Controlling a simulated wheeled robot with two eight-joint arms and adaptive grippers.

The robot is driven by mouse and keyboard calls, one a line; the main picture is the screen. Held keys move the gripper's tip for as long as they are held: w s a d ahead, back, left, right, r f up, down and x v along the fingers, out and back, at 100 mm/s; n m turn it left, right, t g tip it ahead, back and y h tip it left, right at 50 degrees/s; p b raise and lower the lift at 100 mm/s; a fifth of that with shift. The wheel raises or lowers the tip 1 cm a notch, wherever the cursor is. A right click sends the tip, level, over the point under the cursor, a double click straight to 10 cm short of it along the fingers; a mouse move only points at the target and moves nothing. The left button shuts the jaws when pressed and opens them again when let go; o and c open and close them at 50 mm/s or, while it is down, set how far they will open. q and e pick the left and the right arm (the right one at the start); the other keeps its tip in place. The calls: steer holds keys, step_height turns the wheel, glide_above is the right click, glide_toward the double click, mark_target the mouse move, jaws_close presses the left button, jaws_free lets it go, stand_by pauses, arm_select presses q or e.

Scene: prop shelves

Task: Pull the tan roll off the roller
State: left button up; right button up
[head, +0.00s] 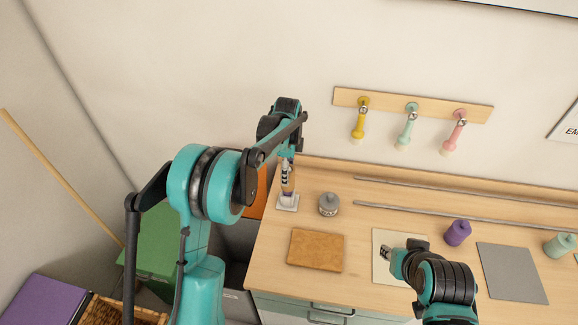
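A small tan piece (287,185), which looks like the tan roll, stands upright over a white square base (287,203) at the left end of the wooden counter. My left gripper (287,168) points down right at its top, and the arm hides part of it. The view is too small to tell whether the fingers are closed on it. The roller cannot be made out clearly. My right gripper (388,251) is low over a cream square mat (383,268), with nothing visible in it; its fingers are too small to read.
A grey jar (328,204) stands close right of the white base. A tan board (316,250), purple bottle (457,232), grey mat (511,272) and mint bottle (560,245) occupy the counter (270,245). Long metal rods (450,216) lie behind. A wall rack (437,105) holds yellow, mint and pink items.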

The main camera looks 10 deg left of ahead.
arm_select(q)
step_height(320, 180, down, 6)
steer(key=shift+r+b, duration=0.25)
steer(key=shift+b, duration=0.1)
steer(key=c, duration=1.4)
steer(key=shift+r, duration=0.5)
steer(key=shift+r, duration=0.1)
stand_by(0.4)
steer(key=shift+r+p, duration=2.7)
steer(key=shift+r, duration=1.9)
steer(key=shift+r, duration=0.1)
